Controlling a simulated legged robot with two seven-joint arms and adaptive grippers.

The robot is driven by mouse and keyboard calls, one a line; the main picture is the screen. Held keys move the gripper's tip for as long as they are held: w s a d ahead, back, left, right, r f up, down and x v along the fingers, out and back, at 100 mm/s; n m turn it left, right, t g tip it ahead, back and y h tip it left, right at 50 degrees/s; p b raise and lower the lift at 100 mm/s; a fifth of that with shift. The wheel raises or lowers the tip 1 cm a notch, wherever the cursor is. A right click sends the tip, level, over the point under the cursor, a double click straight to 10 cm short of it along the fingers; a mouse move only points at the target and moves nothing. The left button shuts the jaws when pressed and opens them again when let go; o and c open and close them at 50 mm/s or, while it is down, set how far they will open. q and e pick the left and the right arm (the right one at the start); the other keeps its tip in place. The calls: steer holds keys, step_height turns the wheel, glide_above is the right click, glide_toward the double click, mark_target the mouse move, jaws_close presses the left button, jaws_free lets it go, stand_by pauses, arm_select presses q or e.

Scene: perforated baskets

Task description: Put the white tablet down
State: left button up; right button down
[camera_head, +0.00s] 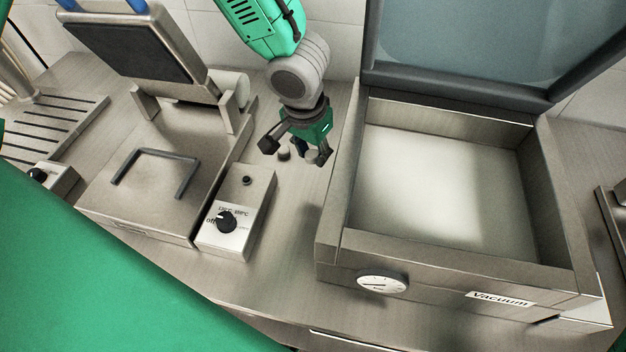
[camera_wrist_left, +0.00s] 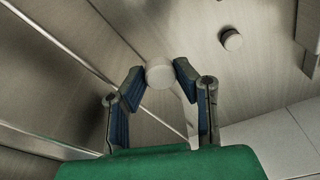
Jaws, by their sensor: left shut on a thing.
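My left gripper (camera_head: 312,154) hangs low over the counter between the control box and the vacuum chamber. In the left wrist view its two fingertips are shut on a small round white tablet (camera_wrist_left: 160,74). In the head view this tablet is mostly hidden by the fingers. A second small pale round tablet (camera_wrist_left: 231,39) lies on the counter beside the gripper, apart from it; it also shows in the head view (camera_head: 284,153). I cannot tell whether the held tablet touches the counter. My right gripper is not in view.
The open steel vacuum chamber (camera_head: 430,245) stands right of the gripper, its glass lid (camera_head: 480,40) raised. Left are a control box with a black knob (camera_head: 227,222) and a steel press (camera_head: 140,200) with its top raised. The counter strip (camera_head: 285,250) in front is bare.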

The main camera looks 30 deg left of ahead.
arm_select(q)
glide_above(313, 185)
steer(key=f, duration=0.5)
steer(key=shift+s+f, duration=0.15)
steer(key=shift+s, duration=0.05)
step_height(313, 185, down, 4)
steer(key=shift+r+b, duration=0.15)
steer(key=shift+b, duration=0.65)
steer(key=shift+r, duration=0.1)
steer(key=shift+f+b, duration=0.25)
steer(key=shift+b, duration=0.15)
steer(key=o, duration=0.9)
steer(key=shift+o, duration=0.2)
steer(key=shift+r, duration=0.1)
